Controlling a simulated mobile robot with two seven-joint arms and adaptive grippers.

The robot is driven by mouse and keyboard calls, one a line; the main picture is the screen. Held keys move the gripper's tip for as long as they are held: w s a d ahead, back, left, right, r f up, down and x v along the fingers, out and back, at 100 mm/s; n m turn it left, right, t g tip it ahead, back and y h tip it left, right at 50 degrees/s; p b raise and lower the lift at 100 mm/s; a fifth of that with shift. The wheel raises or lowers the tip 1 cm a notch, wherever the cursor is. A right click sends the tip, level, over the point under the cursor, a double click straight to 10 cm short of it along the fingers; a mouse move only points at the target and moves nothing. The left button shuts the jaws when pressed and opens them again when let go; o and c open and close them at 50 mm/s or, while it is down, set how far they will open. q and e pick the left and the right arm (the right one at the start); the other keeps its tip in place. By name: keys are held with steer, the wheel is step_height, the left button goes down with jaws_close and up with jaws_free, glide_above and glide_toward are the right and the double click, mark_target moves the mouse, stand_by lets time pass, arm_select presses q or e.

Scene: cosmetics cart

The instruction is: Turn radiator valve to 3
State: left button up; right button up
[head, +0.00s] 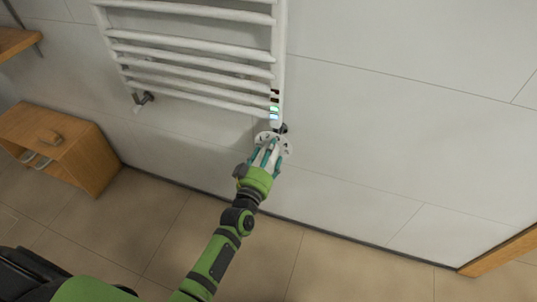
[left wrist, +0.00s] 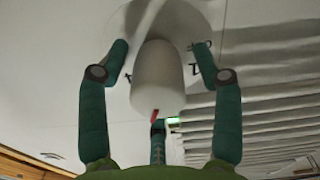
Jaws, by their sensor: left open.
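The white radiator valve knob (left wrist: 157,80) fills the middle of the left wrist view, with a red pointer (left wrist: 155,116) on its lower end. A pale dial disc (left wrist: 190,18) with dark marks lies behind it; I cannot read the marks clearly. In the head view the dial (head: 286,146) sits below the radiator's lower right end. My left gripper (head: 267,150) is open at the dial. Its teal fingers stand on both sides of the knob, with a third finger below; gaps show beside the knob. My right gripper is not in view.
The white radiator (head: 195,75) hangs on the tiled wall (head: 400,110) above the valve. A small coloured display (head: 274,109) sits on its right post. A wooden shelf unit (head: 62,140) stands at the left. The floor (head: 330,260) to the right is clear.

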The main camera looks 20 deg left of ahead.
arm_select(q)
steer(key=c, duration=0.3)
steer(key=shift+r, duration=0.1)
steer(key=c, duration=0.9)
steer(key=shift+o, duration=0.2)
steer(key=shift+r+n+p, duration=0.15)
steer(key=shift+n+p, duration=0.15)
steer(key=shift+w, duration=0.1)
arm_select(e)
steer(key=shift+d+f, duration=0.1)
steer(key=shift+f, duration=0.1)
arm_select(q)
steer(key=o, duration=1.2)
steer(key=shift+c, duration=0.2)
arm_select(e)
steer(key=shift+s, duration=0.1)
